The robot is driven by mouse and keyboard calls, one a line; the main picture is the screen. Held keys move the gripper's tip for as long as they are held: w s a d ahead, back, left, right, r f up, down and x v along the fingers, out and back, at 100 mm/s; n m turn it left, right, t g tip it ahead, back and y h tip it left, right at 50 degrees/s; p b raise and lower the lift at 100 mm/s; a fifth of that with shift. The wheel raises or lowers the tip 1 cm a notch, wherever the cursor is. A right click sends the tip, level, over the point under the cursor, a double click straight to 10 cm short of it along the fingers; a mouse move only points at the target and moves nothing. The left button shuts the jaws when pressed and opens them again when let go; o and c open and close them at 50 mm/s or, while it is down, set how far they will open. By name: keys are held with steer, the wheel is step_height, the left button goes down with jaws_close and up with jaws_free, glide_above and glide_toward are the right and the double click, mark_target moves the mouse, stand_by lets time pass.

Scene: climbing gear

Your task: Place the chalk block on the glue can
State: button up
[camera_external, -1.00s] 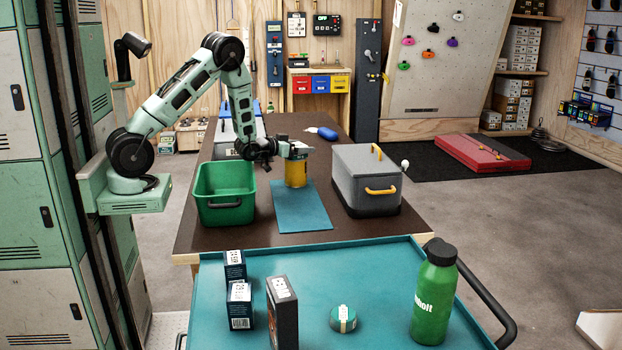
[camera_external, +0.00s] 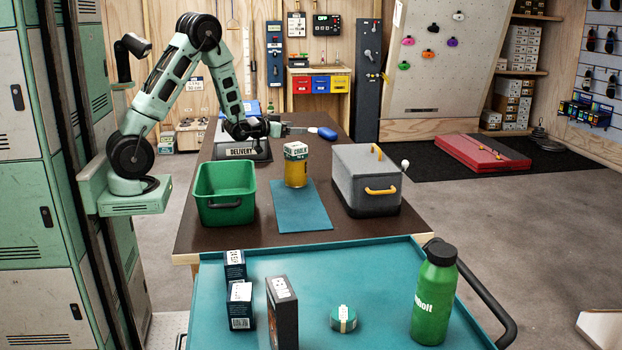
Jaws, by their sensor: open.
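The chalk block (camera_external: 296,151), a small white box with dark lettering, rests on top of the yellow glue can (camera_external: 296,173). The can stands upright at the back edge of the blue mat (camera_external: 301,213) on the dark table. My gripper (camera_external: 292,130) is open and empty. It is above and behind the chalk block in the picture, apart from it. Its fingers are small in this view.
A green bin (camera_external: 226,208) stands left of the mat and a grey lidded box (camera_external: 366,188) right of it. A delivery sign (camera_external: 243,151) and a blue item (camera_external: 327,133) are farther back. A teal tray (camera_external: 380,290) in front holds several boxes, a round tin and a green bottle (camera_external: 436,294).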

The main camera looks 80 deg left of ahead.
steer(key=shift+r, duration=0.2)
steer(key=shift+s, duration=0.1)
steer(key=s+d+f+n+g+h, duration=0.1)
steer(key=s+g, duration=0.4)
steer(key=s, duration=0.5)
steer(key=s+d+f+n+g+h, duration=0.1)
steer(key=s+d+g+h, duration=0.2)
steer(key=s, duration=0.8)
steer(key=s+d+f+n+g+h, duration=0.1)
steer(key=s+d+g, duration=0.5)
steer(key=s, duration=0.4)
steer(key=shift+s+g+h, duration=0.2)
steer(key=shift+g+h, duration=0.2)
steer(key=shift+g, duration=0.1)
steer(key=shift+d, duration=0.1)
